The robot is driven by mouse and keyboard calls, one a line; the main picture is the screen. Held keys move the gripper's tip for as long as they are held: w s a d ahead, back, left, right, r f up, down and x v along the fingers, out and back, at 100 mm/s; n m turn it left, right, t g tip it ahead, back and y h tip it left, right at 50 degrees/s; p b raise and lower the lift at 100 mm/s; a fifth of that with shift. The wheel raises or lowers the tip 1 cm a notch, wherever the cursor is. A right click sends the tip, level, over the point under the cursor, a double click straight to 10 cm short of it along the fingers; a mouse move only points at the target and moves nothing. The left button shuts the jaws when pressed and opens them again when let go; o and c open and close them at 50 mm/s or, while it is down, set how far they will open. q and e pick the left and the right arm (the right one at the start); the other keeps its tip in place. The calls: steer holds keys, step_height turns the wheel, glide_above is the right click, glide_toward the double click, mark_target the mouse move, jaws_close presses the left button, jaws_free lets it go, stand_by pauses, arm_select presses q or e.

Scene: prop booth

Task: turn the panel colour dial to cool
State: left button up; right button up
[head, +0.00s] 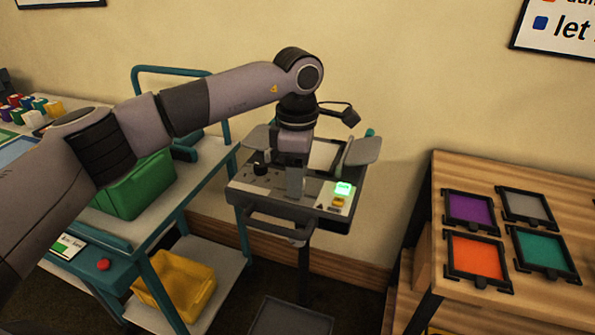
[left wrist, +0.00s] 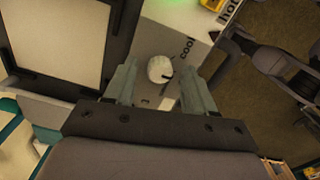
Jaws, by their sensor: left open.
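The panel (head: 270,186) is the grey sloped face of a small stand by the wall. Its colour dial (left wrist: 160,69) is a round cream knob with a short dark mark toward its lower right; the word "cool" (left wrist: 187,47) is printed just right of it. My left gripper (left wrist: 159,90) is open, one finger on either side of the dial, with visible gaps; I cannot tell whether the fingertips reach down around it. In the head view the left gripper (head: 295,184) points down at the panel and hides the dial. My right gripper is not in view.
A teal cart with a green bin (head: 138,187) stands left. A wooden shelf (head: 450,180) with framed colour filters stands right.

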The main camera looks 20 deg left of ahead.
arm_select(q)
jaws_close()
steer(key=shift+n, duration=0.3)
steer(key=n, duration=0.5)
steer(key=shift+b, duration=0.4)
steer(key=n, duration=0.6)
stand_by(0.4)
jaws_free()
